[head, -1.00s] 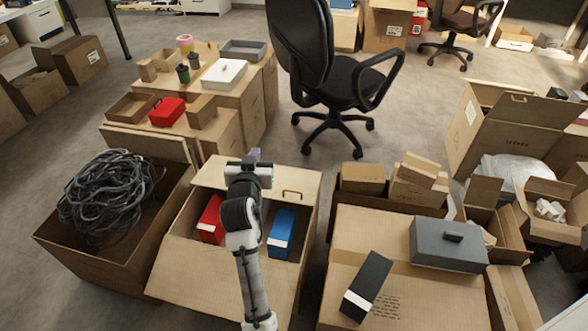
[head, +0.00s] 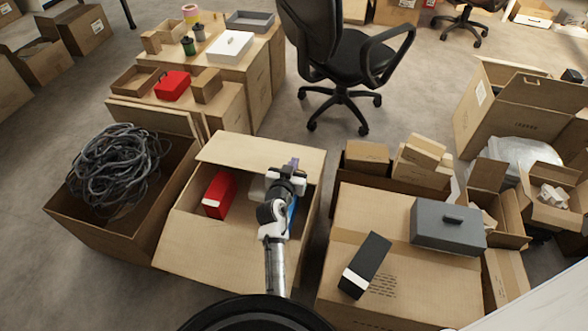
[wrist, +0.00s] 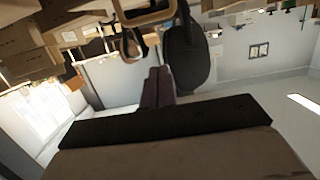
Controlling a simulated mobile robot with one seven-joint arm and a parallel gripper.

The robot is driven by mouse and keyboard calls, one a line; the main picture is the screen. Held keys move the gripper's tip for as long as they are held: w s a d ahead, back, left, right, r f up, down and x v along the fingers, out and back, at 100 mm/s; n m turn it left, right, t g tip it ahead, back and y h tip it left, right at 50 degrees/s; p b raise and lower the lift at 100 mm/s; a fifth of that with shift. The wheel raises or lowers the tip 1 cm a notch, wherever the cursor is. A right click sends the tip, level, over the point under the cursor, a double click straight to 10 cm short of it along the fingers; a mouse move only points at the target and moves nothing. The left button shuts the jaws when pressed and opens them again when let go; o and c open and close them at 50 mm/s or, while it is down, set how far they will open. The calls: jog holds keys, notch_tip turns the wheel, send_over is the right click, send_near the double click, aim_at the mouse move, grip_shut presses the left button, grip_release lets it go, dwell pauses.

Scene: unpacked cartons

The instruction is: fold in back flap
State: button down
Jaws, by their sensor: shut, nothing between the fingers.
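The open carton (head: 215,245) stands in the middle of the head view, its front flap hanging outward. Its back flap (head: 245,150) spreads at the far side, with its right part partly hidden by my gripper. Inside lie a red box (head: 219,192) and a blue box (head: 292,214), the blue one mostly hidden by my arm. My gripper (head: 295,163) is shut and empty over the right part of the back flap. I cannot tell whether it touches the flap. In the wrist view the purple fingers (wrist: 158,86) are together.
A carton of black cable (head: 118,168) stands left. Stacked cartons with a red box (head: 173,86) stand behind, beside an office chair (head: 345,75). A closed carton at right carries a grey case (head: 447,226) and a black box (head: 366,264). Some floor is free behind the carton.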

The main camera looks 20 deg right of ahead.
jog(key=shift+w+d+f+b, duration=0.1)
jog(key=shift+w+f, duration=0.05)
jog(key=shift+f, duration=0.55)
jog(key=shift+w+d+f+b, duration=0.1)
jog(key=shift+w+f+b, duration=0.1)
jog(key=shift+f, duration=0.55)
jog(key=shift+w+d+f+b, duration=0.1)
jog(key=shift+w+f, duration=0.05)
jog(key=shift+f, duration=0.55)
jog(key=shift+f, duration=0.1)
